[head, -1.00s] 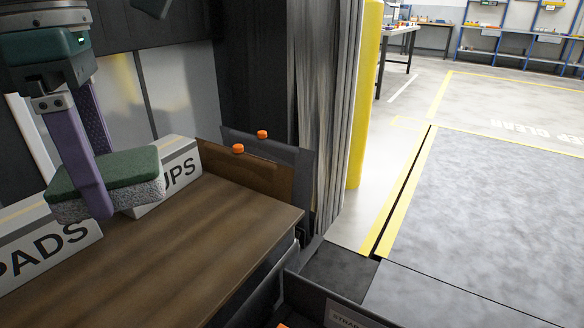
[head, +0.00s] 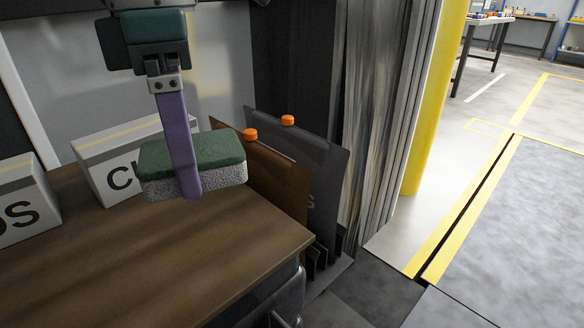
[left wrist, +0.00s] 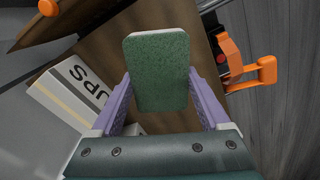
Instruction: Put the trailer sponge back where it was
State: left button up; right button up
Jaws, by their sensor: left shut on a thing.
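The sponge (head: 222,168) has a dark green top and a pale grey speckled underside. My left gripper (head: 190,190) is shut on it, one purple finger across its near face in the head view. The sponge appears held above the wooden surface (head: 170,250), in front of a white box with partly hidden lettering (head: 100,150). In the left wrist view the sponge's green face (left wrist: 158,70) lies between the two purple fingers (left wrist: 160,100). The box there reads "UPS" (left wrist: 70,95). My right gripper is not in view.
Another white box (head: 22,205) stands at the left. Upright brown and grey panels with orange knobs (head: 288,120) stand at the right end of the wooden surface. An orange-handled item (left wrist: 250,72) shows in the left wrist view. The front of the wooden surface is clear.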

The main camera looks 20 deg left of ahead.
aim_at(206, 233)
pick_arm(q)
notch_tip(206, 233, down, 8)
jog(key=shift+r+b, duration=0.1)
jog(key=shift+b, duration=0.75)
jog(key=shift+w, duration=0.1)
jog(key=shift+f, duration=0.2)
jog(key=o, duration=1)
jog(key=shift+o, duration=0.2)
jog(key=shift+r, duration=0.15)
jog(key=shift+r, duration=0.4)
notch_tip(206, 233, up, 11)
jog(key=p, duration=0.3)
jog(key=shift+r, duration=0.15)
